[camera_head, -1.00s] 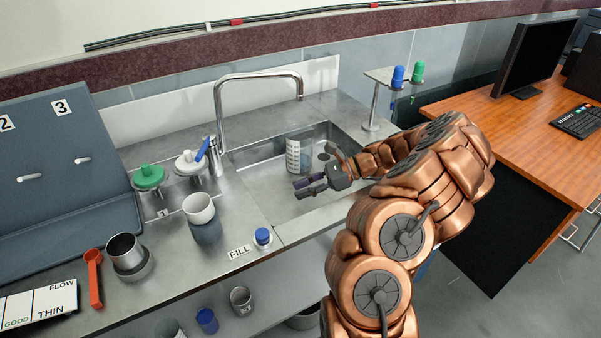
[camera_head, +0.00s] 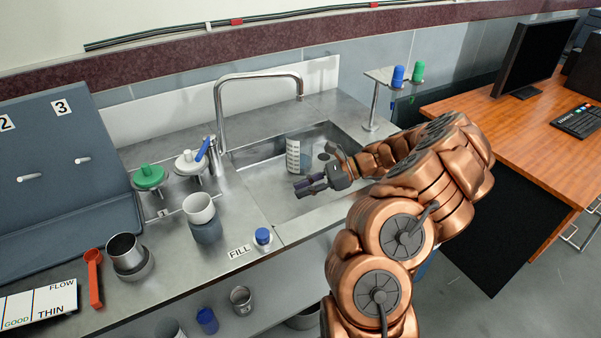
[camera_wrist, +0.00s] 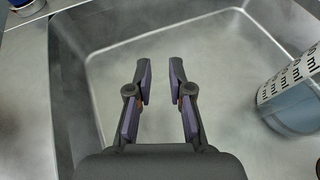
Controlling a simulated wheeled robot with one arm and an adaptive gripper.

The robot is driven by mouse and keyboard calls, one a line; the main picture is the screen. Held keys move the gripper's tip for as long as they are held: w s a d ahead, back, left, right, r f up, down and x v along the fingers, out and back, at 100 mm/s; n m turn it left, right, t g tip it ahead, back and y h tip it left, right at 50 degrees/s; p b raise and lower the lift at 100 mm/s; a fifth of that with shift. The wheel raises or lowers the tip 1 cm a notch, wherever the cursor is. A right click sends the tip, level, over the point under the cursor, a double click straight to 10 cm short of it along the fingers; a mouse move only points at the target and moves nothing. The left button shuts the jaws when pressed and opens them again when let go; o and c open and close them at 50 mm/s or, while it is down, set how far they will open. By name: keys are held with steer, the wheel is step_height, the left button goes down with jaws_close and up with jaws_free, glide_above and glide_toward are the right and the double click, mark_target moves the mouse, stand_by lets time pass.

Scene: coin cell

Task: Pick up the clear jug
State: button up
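The clear jug (camera_head: 293,157) stands in the sink basin, with dark measuring marks on its side. In the wrist view the jug (camera_wrist: 293,104) is at the right edge, partly cut off, with "ml" markings and a blue-grey lower part. My gripper (camera_head: 302,187) is over the sink, nearer the front than the jug. In the wrist view my gripper (camera_wrist: 160,80) is open, with a gap between its two fingers and nothing in it. The jug is to the right of the fingers there and apart from them.
The sink (camera_head: 262,187) has raised walls and a tall faucet (camera_head: 219,105) behind it. A blue-capped bottle (camera_head: 263,237) stands by the front edge. A stand with blue and green caps (camera_head: 384,77) rises at right.

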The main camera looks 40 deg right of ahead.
steer(key=o, duration=0.4)
steer(key=shift+c, duration=0.2)
steer(key=shift+d, duration=0.15)
